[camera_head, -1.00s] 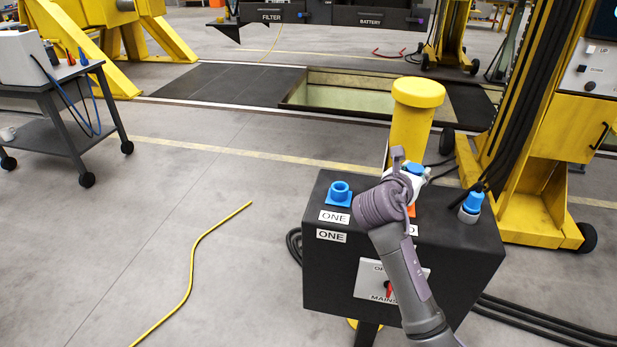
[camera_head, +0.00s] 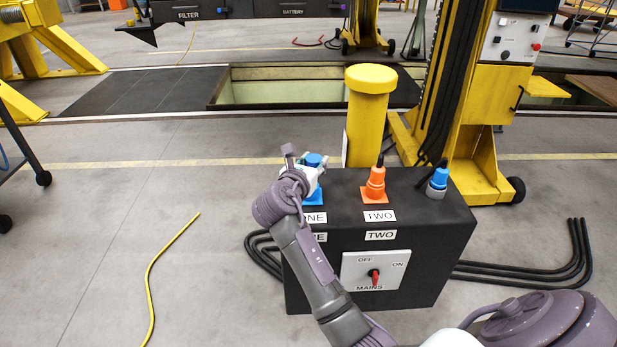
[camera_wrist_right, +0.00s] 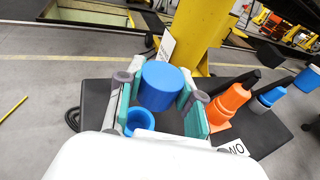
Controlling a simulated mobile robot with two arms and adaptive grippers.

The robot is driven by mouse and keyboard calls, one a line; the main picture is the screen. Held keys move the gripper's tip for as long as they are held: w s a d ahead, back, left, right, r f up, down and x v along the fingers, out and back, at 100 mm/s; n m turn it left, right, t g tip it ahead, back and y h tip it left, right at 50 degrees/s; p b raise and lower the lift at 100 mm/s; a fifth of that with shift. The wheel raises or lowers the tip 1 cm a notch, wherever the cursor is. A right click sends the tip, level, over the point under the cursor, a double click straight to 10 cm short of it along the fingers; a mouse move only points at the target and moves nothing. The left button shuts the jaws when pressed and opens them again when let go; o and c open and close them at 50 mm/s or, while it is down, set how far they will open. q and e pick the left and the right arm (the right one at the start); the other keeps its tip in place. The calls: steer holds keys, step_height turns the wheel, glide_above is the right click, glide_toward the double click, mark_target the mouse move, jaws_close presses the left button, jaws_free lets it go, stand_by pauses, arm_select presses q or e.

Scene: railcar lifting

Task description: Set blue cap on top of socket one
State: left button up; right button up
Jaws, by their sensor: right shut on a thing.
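The blue cap (camera_head: 313,159) is held in my right gripper (camera_head: 306,169), above the socket one end of the black box. In the right wrist view the cap (camera_wrist_right: 161,86) sits between the two teal-padded fingers of the gripper (camera_wrist_right: 160,98). My left gripper is not in view.
The black box (camera_head: 430,245) bears an orange plug (camera_head: 376,182) at socket two, a blue plug (camera_head: 439,178) at right and a mains switch (camera_head: 375,277). A yellow post (camera_head: 368,120) stands close behind. Open floor with a yellow cable (camera_head: 155,265) lies left.

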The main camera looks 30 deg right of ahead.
steer(key=shift+w+a+f, duration=0.2)
steer(key=shift+w+a, duration=0.1)
steer(key=shift+a, duration=0.05)
steer(key=shift+f, duration=0.25)
step_height(320, 180, down, 4)
steer(key=shift+r, duration=0.1)
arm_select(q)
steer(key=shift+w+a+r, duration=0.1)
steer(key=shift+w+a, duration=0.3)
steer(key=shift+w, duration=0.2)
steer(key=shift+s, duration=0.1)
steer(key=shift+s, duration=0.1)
arm_select(e)
steer(key=shift+f, duration=0.2)
steer(key=shift+f, duration=0.15)
steer(key=o, duration=0.8)
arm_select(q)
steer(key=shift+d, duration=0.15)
arm_select(e)
steer(key=shift+o, duration=0.2)
